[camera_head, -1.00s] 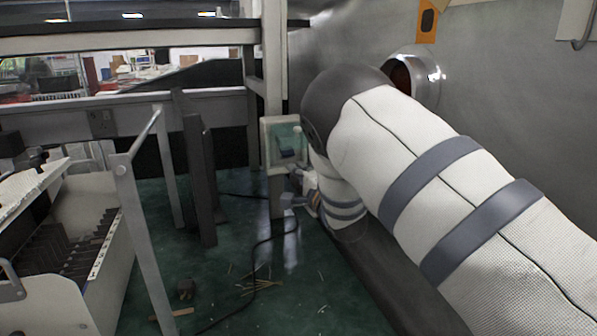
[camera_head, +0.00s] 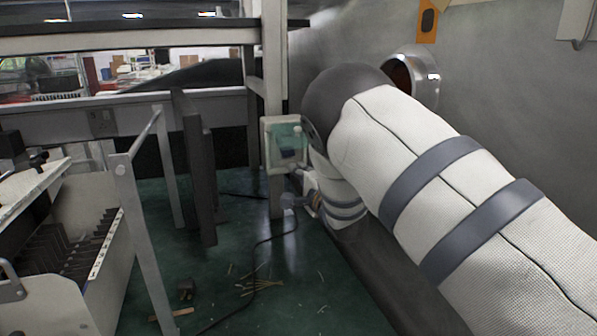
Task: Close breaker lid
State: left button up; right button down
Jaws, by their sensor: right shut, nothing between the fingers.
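The breaker box (camera_head: 286,143) is a small pale box with a greenish panel, fixed to an upright post near the middle of the view. A dark blue part shows inside its frame. I cannot tell clearly how its lid stands. My right arm comes in from the right, in a white padded sleeve with grey bands, and bends down in front of the wall. My right gripper (camera_head: 289,201) is small in view, just below the box and apart from it. It is shut and empty. My left gripper is out of view.
A metal-framed cart (camera_head: 110,240) with dark slots stands at the left. A dark upright panel (camera_head: 196,165) stands left of the post. A black cable (camera_head: 258,252) and scattered wooden sticks lie on the green floor. A grey wall fills the right.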

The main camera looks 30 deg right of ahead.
dwell(0.4)
jog(key=n+t, duration=0.2)
jog(key=n, duration=0.6)
send_near(293, 131)
jog(key=s+a+f, duration=0.1)
jog(key=s+f, duration=0.1)
jog(key=s, duration=0.2)
notch_tip(293, 131, up, 6)
jog(key=s+a+n+t+h, duration=0.1)
jog(key=s+n+t+h, duration=0.15)
jog(key=n, duration=0.85)
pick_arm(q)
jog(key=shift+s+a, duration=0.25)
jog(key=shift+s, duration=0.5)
pick_arm(e)
jog(key=w+d+r, duration=0.1)
jog(key=w+d, duration=0.1)
jog(key=w, duration=0.8)
jog(key=shift+t+y, duration=0.35)
